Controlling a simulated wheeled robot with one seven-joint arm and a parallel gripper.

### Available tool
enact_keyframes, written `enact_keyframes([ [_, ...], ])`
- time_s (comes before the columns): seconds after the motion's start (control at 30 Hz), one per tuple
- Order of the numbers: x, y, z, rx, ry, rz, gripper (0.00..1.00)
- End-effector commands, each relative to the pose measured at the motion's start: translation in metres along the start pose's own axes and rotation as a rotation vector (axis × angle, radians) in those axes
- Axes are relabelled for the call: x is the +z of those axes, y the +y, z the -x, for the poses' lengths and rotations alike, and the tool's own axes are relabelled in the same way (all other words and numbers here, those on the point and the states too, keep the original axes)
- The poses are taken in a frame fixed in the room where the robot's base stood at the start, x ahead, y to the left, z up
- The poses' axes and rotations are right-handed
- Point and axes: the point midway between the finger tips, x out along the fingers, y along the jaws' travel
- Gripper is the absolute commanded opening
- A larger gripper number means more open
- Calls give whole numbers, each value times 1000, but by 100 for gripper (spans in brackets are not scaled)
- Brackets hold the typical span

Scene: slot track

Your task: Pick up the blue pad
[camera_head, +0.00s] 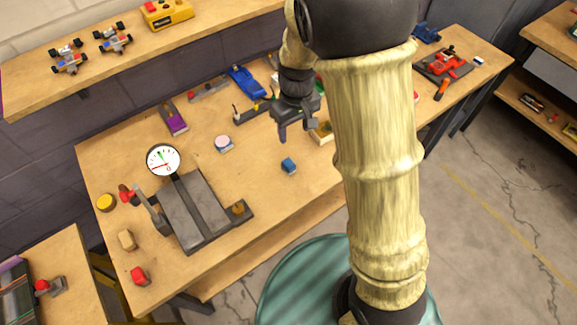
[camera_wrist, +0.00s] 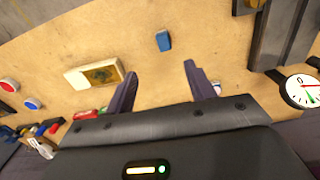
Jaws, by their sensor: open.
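The blue pad (camera_head: 289,165) is a small blue block lying on the bare wooden bench top, near its front edge. It also shows in the wrist view (camera_wrist: 163,41), beyond the fingertips and roughly in line with the gap between them. My gripper (camera_head: 296,129) hangs above the bench, just behind the pad in the head view. In the wrist view its two dark fingers (camera_wrist: 157,72) are spread apart with nothing between them. The pad is apart from both fingers.
A pale box with a yellowish inset (camera_wrist: 95,74) lies near the left finger. A round-topped pad (camera_head: 224,143), a purple block (camera_head: 173,119), a grey slotted fixture (camera_head: 192,212) and a dial gauge (camera_head: 163,160) stand to the left. Bench around the blue pad is clear.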

Motion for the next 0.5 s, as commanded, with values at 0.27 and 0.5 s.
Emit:
enact_keyframes([
  [0.27, -20, -14, -9, 0, -23, 85, 55],
  [0.5, -19, -14, -11, 0, -24, 83, 55],
])
